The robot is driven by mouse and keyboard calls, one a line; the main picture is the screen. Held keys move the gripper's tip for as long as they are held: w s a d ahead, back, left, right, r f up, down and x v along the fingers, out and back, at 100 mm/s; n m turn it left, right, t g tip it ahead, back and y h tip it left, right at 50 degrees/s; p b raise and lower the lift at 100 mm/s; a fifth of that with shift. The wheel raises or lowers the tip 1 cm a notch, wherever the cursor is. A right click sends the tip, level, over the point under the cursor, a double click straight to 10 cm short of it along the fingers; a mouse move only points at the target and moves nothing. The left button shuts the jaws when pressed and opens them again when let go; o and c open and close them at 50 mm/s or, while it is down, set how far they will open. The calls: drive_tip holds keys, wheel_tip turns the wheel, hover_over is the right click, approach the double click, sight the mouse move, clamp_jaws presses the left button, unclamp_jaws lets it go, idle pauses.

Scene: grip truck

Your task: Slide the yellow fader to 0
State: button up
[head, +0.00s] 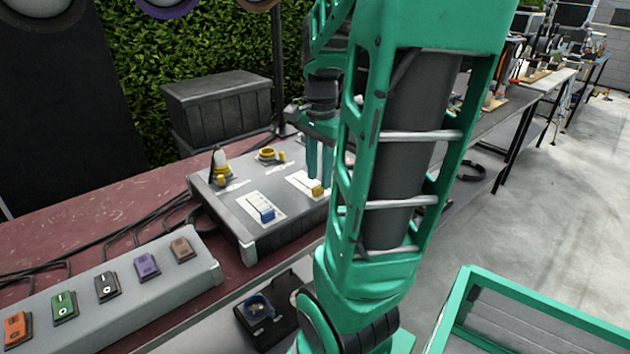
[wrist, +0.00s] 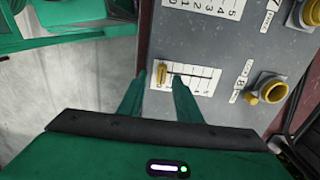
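The yellow fader (head: 317,189) sits on a white scale plate on the grey control box (head: 290,222). In the wrist view the yellow fader (wrist: 162,68) is at the left end of its slot, and most of the slot runs to its right. The scale numbers there are too small or covered to read surely. My gripper (head: 319,180) is over the plate, fingers pointing down. In the wrist view my gripper (wrist: 160,76) is open, with one fingertip on each side of the fader. I cannot tell whether either finger touches it.
A blue fader (head: 267,214) is on a neighbouring plate. Yellow knobs (head: 267,153) stand on the box; one (wrist: 268,88) is right of the fader in the wrist view. A dark crate (head: 222,105) stands behind. A switch panel (head: 125,285) and cables are at the left.

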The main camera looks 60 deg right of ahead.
sight(319, 187)
wheel_tip(319, 187, up, 8)
idle(0.4)
idle(0.4)
drive_tip(key=s+a+f+n, duration=0.3)
drive_tip(key=a+f+n, duration=0.2)
drive_tip(key=a+n, duration=0.2)
drive_tip(key=s+a+f+n, duration=0.4)
drive_tip(key=a+f+n, duration=0.1)
drive_tip(key=a+n, duration=0.2)
drive_tip(key=shift+a, duration=0.1)
drive_tip(key=shift+w+f, duration=0.3)
drive_tip(key=shift+w, duration=0.3)
